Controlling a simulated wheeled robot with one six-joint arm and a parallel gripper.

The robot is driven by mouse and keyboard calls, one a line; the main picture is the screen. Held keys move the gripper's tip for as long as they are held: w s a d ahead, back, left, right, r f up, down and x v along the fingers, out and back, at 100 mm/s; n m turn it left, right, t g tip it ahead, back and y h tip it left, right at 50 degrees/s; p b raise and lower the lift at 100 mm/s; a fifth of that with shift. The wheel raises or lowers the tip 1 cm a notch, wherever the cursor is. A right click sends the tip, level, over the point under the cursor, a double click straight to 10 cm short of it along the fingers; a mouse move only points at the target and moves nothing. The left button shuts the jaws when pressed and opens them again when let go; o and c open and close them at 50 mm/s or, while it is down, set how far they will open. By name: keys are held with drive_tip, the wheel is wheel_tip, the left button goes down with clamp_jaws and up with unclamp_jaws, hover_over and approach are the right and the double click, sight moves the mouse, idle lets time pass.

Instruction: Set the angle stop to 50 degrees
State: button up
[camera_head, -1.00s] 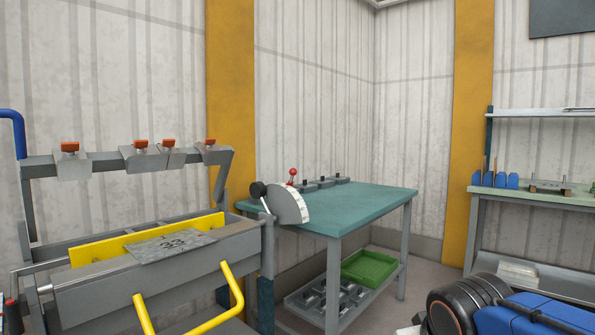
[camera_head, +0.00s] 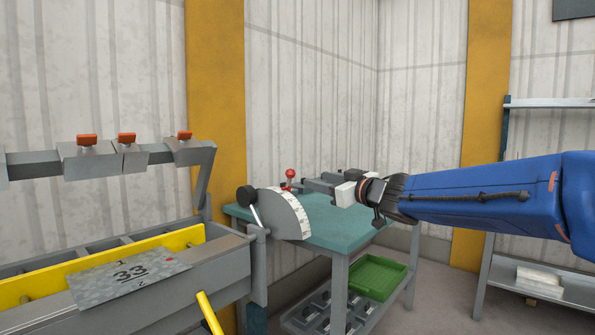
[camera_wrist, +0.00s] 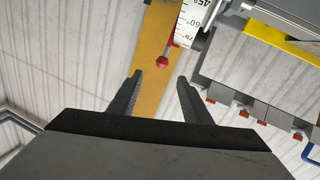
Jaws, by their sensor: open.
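The angle stop is a pale grey quadrant (camera_head: 286,214) with a white scale, beside the bender's right end. A black knob (camera_head: 247,196) on a short rod is at its left, and a lever with a red ball (camera_head: 291,173) is above it. My gripper (camera_wrist: 159,76) is open and empty. In the head view my gripper (camera_head: 322,184) reaches in from the right, close to the red ball. The exact setting cannot be read.
The bender (camera_head: 225,257) with a yellow bar and a metal sheet (camera_head: 128,273) marked 33 is at left. A teal table (camera_head: 345,232) stands behind the quadrant, with a green tray (camera_head: 377,277) below. A shelf unit (camera_head: 540,270) is at right.

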drive_tip(key=x, duration=1.8)
drive_tip(key=shift+a, duration=0.25)
drive_tip(key=shift+s, duration=0.1)
clamp_jaws()
